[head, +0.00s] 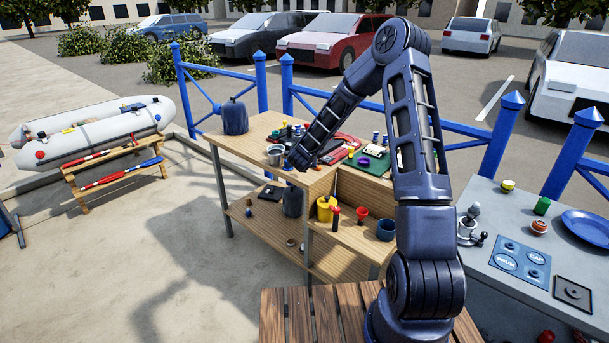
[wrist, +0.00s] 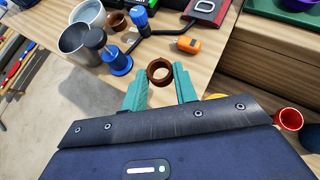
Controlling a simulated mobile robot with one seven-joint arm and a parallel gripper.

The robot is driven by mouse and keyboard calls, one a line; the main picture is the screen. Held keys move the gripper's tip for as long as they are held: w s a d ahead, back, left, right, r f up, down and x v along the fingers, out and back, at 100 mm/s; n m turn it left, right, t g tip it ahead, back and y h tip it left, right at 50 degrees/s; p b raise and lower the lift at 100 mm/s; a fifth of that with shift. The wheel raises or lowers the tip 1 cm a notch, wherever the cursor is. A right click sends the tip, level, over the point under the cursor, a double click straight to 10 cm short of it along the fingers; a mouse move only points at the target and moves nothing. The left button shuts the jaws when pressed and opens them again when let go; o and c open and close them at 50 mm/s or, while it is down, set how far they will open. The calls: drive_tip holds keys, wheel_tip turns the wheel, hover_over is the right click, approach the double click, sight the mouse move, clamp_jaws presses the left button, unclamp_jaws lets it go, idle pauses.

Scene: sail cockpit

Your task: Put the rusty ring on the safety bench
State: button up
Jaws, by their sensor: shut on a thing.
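The rusty ring (wrist: 151,70) is a brown, thick-walled ring. In the wrist view it sits between the tips of the two teal fingers of my gripper (wrist: 160,84), which is shut on it. In the head view my gripper (head: 299,158) is over the front edge of the wooden workbench (head: 240,139); the ring cannot be made out there. No label shows which surface is the safety bench. A low wooden bench (head: 78,199) with red and blue oars stands at the left, beside a grey inflatable boat. A grey-topped bench (head: 481,257) stands at the right.
A metal cup (wrist: 74,42), a blue-based item (wrist: 118,63), another brown piece (wrist: 117,20) and an orange item (wrist: 188,45) are close to my gripper. A blue canister (head: 235,117) stands on the workbench. Open floor (head: 150,260) lies between the workbench and the low bench.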

drive_tip(key=shift+f, duration=2.65)
drive_tip(key=shift+f, duration=0.1)
drive_tip(key=o, duration=1)
